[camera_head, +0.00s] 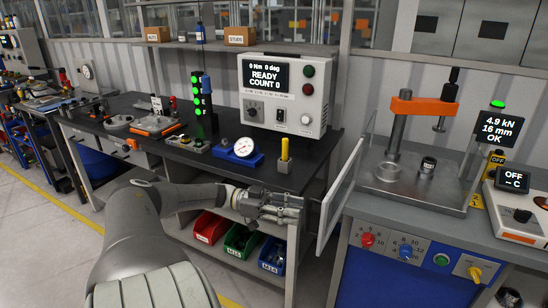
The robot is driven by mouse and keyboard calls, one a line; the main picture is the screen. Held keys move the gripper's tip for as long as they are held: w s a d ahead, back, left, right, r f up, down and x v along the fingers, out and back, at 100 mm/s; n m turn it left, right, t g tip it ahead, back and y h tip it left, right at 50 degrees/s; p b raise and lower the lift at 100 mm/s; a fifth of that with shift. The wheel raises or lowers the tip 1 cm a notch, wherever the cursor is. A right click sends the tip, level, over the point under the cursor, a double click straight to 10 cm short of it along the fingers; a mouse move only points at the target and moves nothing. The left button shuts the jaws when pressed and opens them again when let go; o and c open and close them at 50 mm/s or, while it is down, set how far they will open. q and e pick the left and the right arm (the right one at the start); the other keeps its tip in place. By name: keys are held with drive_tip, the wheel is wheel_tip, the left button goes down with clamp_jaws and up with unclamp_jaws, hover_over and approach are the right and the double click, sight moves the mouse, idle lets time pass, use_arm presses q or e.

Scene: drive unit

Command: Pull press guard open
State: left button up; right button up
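The press (397,148) stands on the blue-fronted bench at the right, with an orange head on a steel column and a metal base. Its guard (334,200), a see-through panel in a pale frame, stands edge-on at the press's left side, angled out past the bench front. My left gripper (298,209) is just left of the guard's lower part, its fingers pointing right toward it. A small gap shows between fingertips and frame, and I see nothing held. The fingers overlap in this view, so their opening is unclear. My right gripper is not in view.
The dark bench (190,148) on the left carries a torque controller (285,95), a dial gauge (241,150) and a yellow-handled tool (284,157). Red, green and blue bins (241,240) sit beneath my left gripper. A control box (521,205) stands right of the press.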

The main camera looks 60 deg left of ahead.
use_arm(q)
drive_tip(key=v, duration=0.7)
drive_tip(key=shift+s+a, duration=0.1)
idle(0.4)
